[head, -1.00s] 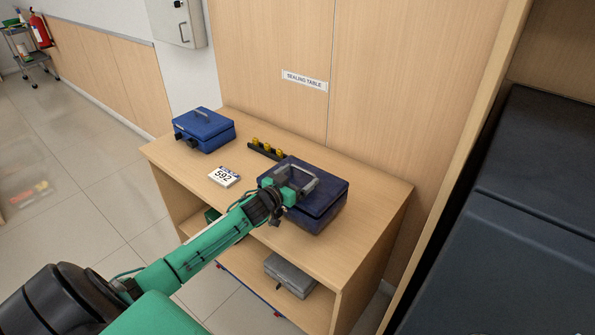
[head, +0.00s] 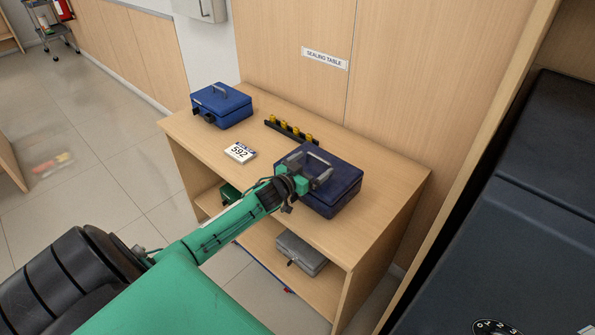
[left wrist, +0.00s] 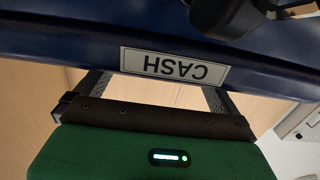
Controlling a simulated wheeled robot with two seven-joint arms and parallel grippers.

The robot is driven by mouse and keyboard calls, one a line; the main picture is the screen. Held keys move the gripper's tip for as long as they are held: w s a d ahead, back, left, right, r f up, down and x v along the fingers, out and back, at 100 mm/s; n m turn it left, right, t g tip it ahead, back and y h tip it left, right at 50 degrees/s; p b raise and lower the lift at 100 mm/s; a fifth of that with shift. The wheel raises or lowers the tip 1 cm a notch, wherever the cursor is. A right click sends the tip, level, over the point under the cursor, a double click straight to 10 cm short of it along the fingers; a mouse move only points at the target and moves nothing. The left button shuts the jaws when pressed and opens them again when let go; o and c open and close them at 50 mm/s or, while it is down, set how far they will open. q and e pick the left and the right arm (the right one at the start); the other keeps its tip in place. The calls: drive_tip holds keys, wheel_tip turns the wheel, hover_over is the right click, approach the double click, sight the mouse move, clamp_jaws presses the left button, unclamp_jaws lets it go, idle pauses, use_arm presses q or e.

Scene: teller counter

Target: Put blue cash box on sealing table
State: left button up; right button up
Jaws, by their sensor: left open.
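A dark blue cash box (head: 333,193) sits on the top of the wooden sealing table (head: 388,180), toward its right end. My left gripper (head: 318,172) is at the near upper side of this box, by its grey handle, with open jaws. In the left wrist view the box's blue side with an upside-down CASH label (left wrist: 174,66) fills the upper part, close in front of the fingers. A second, brighter blue cash box (head: 221,105) stands on the same table at the far left. My right gripper is not in view.
A 592 number block (head: 240,152) and a dark rack with several yellow pieces (head: 291,130) stand between the boxes. A grey box (head: 301,252) lies on the lower shelf. A SEALING TABLE sign (head: 325,58) is on the wall behind. A large dark cabinet stands at the right.

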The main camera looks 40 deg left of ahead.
use_arm(q)
drive_tip(key=s+b, duration=0.1)
drive_tip(key=s, duration=1)
drive_tip(key=shift+a+r, duration=0.25)
drive_tip(key=shift+a, duration=0.2)
drive_tip(key=shift+w, duration=0.1)
drive_tip(key=s+d+f+n+g+y, duration=0.1)
drive_tip(key=s+d+f+g+y, duration=0.2)
drive_tip(key=s+d+f+g, duration=0.65)
drive_tip(key=s+d+r+m+g+h, duration=0.1)
drive_tip(key=s+d+g, duration=0.1)
drive_tip(key=s+d, duration=0.6)
drive_tip(key=s+d+r+m+g+h, duration=0.1)
drive_tip(key=s+d+g, duration=0.25)
drive_tip(key=s, duration=0.85)
drive_tip(key=s+a+f+x, duration=0.1)
drive_tip(key=s+x, duration=0.2)
drive_tip(key=x, duration=1.1)
drive_tip(key=s+f+x, duration=0.1)
drive_tip(key=s+x, duration=0.2)
drive_tip(key=x, duration=1.2)
drive_tip(key=s+a+f, duration=0.1)
drive_tip(key=s+f, duration=0.9)
drive_tip(key=s+a+f+g, duration=0.1)
drive_tip(key=s+a+f, duration=0.1)
drive_tip(key=s+f, duration=0.8)
drive_tip(key=shift+s+a+g+y, duration=0.2)
drive_tip(key=shift+a+g+y, duration=0.1)
